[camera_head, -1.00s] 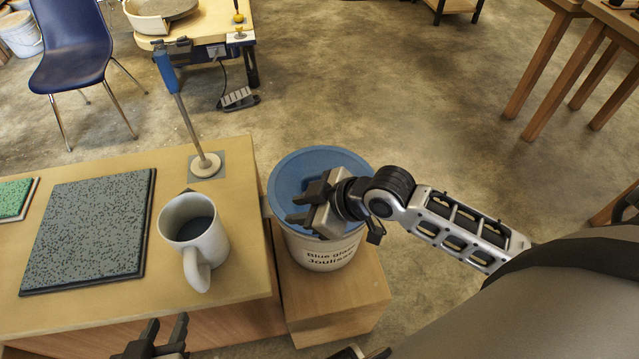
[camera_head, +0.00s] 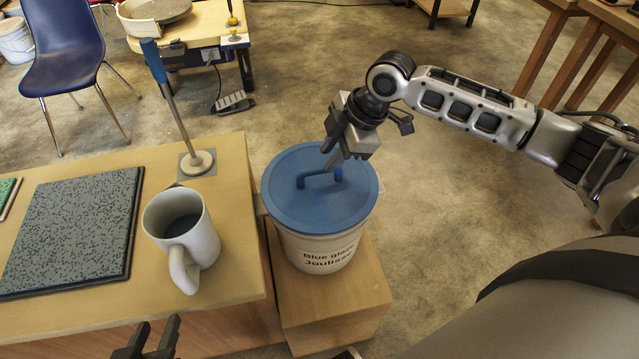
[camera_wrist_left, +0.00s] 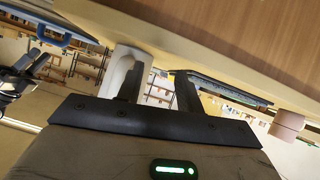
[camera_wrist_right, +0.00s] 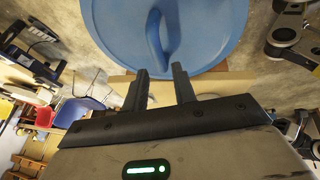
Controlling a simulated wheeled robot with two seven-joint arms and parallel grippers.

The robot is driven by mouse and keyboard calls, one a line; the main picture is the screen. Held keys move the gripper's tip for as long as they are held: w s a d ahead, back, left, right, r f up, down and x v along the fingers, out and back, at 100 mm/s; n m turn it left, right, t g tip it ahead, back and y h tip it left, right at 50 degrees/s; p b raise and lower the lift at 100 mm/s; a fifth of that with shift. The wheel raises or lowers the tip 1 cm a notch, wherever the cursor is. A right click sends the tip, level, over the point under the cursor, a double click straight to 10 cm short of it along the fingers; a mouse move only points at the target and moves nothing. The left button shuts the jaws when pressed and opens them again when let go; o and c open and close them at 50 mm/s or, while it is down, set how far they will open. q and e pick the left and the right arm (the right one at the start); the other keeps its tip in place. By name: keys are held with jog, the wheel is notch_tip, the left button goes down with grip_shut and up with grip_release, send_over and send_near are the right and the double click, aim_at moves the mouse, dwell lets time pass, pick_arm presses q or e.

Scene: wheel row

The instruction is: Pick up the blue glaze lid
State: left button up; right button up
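The bucket stands on a wooden box (camera_head: 335,300) beside the table. On the table are a white mug (camera_head: 200,250), a speckled tile (camera_head: 70,230) and a blue-handled tool (camera_head: 170,100) on a stand. Open floor lies right of the bucket.

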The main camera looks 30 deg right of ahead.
aim_at(319, 168)
jog(key=shift+b+x, duration=0.45)
jog(key=shift+x, duration=3)
jog(key=shift+w, duration=0.1)
grip_shut()
